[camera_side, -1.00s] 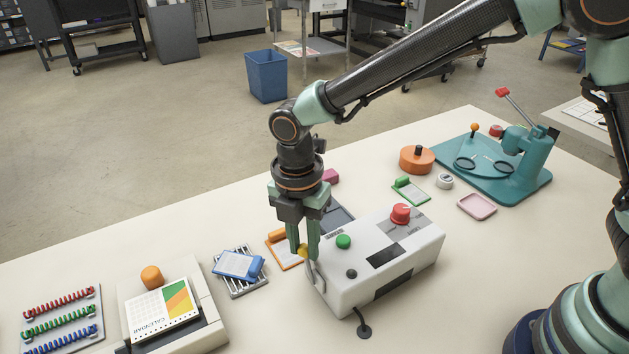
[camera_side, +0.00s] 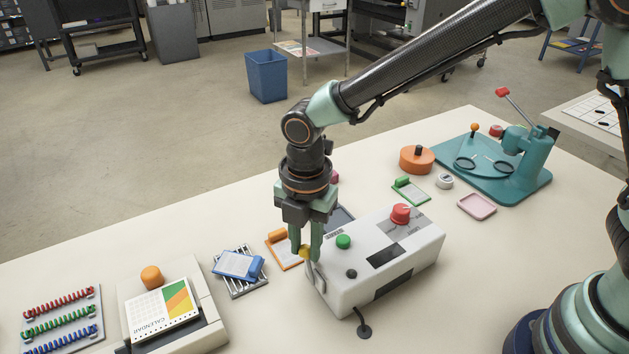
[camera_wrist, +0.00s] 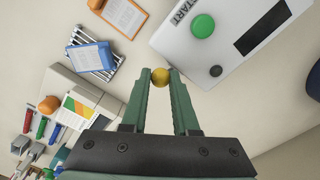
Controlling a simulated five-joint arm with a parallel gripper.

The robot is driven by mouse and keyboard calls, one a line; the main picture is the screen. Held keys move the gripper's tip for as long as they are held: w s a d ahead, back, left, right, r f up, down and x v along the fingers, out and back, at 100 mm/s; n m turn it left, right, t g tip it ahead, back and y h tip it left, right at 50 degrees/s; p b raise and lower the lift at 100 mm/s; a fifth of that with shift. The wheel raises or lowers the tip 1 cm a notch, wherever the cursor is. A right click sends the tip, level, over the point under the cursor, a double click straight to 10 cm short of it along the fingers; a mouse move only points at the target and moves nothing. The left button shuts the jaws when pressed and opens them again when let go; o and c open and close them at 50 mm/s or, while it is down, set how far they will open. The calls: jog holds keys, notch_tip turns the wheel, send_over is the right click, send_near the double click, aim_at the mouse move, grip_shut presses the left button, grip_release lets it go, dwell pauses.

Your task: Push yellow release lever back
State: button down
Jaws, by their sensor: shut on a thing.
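The white laminator box (camera_side: 400,270) stands on the cream table, with a green button (camera_side: 343,242), a red knob (camera_side: 401,213) and a small black button on top. Its yellow lever knob (camera_side: 304,251) is at the left end, on a grey metal arm (camera_side: 314,271). My gripper (camera_side: 308,255) points down there, its fingers shut on the yellow knob. In the wrist view the yellow knob (camera_wrist: 160,77) sits between the fingertips (camera_wrist: 162,72), beside the laminator's end (camera_wrist: 217,45). The fingers partly hide the lever in the side view.
An orange clipboard (camera_side: 286,250) and a blue clipboard on a rack (camera_side: 238,264) lie left of the laminator. A calendar (camera_side: 163,309) stands further left. A teal press (camera_side: 510,165) and orange disc (camera_side: 416,160) are at the right. A black cable end lies in front.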

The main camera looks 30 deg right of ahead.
jog(key=shift+s+r, duration=0.1)
jog(key=shift+s, duration=0.2)
jog(key=shift+a, duration=0.1)
jog(key=c, duration=0.7)
grip_release()
jog(key=r, duration=1.2)
jog(key=shift+s+d, duration=0.25)
jog(key=shift+s, duration=0.05)
jog(key=shift+d, duration=0.1)
